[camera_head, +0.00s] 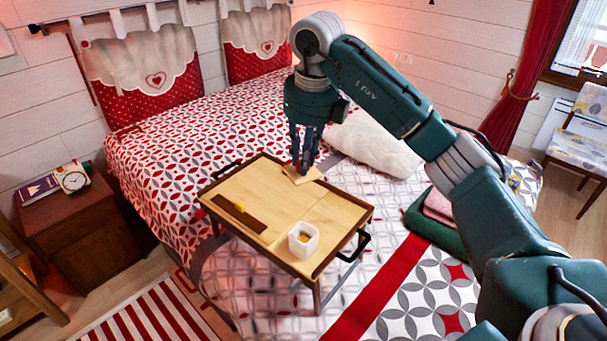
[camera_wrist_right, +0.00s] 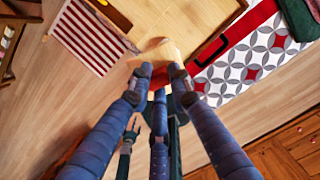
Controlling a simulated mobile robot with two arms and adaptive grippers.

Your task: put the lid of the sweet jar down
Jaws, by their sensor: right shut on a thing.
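The lid (camera_head: 303,176) is a thin, pale wooden square. My right gripper (camera_head: 304,166) points down and is shut on it at the far right part of the bed tray (camera_head: 277,190). In the right wrist view the lid (camera_wrist_right: 158,50) shows between the fingertips of my right gripper (camera_wrist_right: 160,72). I cannot tell whether the lid touches the tray. The sweet jar (camera_head: 303,240) is a white, square, open pot with something yellowish inside. It stands upright on the near right part of the tray. My left gripper does not show.
A dark brown strip with a yellow item (camera_head: 239,208) lies on the tray's left part. Black handles (camera_head: 354,246) stick out at its ends. A white pillow (camera_head: 374,146) lies behind the tray. The tray's middle is bare.

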